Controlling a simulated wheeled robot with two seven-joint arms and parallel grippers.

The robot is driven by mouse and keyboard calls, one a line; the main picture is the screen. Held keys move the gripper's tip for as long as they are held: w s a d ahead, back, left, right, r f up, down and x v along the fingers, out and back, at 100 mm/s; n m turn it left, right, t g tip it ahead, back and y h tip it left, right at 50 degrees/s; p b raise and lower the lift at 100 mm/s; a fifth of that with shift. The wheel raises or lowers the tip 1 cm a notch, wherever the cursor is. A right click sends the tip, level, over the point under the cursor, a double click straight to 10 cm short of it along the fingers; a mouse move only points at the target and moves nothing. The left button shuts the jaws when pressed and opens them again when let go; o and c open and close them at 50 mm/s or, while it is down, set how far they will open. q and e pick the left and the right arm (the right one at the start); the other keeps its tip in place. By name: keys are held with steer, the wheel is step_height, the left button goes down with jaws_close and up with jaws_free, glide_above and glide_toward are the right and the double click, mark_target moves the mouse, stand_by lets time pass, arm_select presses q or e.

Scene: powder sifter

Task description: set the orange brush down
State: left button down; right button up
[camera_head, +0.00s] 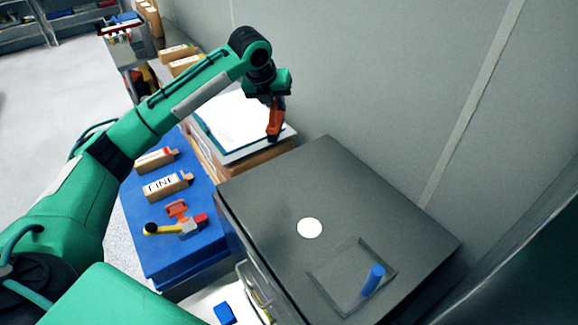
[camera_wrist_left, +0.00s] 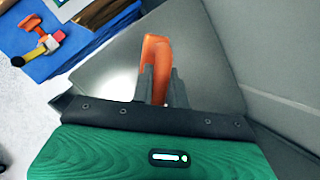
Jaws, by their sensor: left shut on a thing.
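The orange brush (camera_head: 274,122) is in my left gripper (camera_head: 271,100), tilted slightly, with its lower end pointing down. In the head view it appears over the right corner of the white board (camera_head: 238,124); I cannot tell whether it touches. In the left wrist view, the orange brush (camera_wrist_left: 155,54) stands between the two dark fingers of my left gripper (camera_wrist_left: 161,84), which are shut on it. The brush's bristles are not clear. My right gripper is not in view.
A dark cabinet top (camera_head: 340,180) carries a white disc (camera_head: 309,228) and a blue cylinder (camera_head: 372,280) in a square recess. A blue surface (camera_head: 150,215) holds labelled wooden blocks (camera_head: 168,187) and a yellow-handled tool (camera_head: 165,229). A grey wall rises behind.

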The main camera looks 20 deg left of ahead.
arm_select(q)
steer(key=f+p, duration=0.1)
steer(key=f, duration=0.5)
steer(key=f+p, duration=0.2)
steer(key=f, duration=0.4)
steer(key=f+p, duration=0.1)
steer(key=f, duration=0.6)
steer(key=shift+s, duration=0.25)
steer(key=shift+f, duration=0.25)
steer(key=c, duration=1.4)
jaws_free()
steer(key=b+v, duration=0.2)
steer(key=v, duration=1)
steer(key=shift+w, duration=0.1)
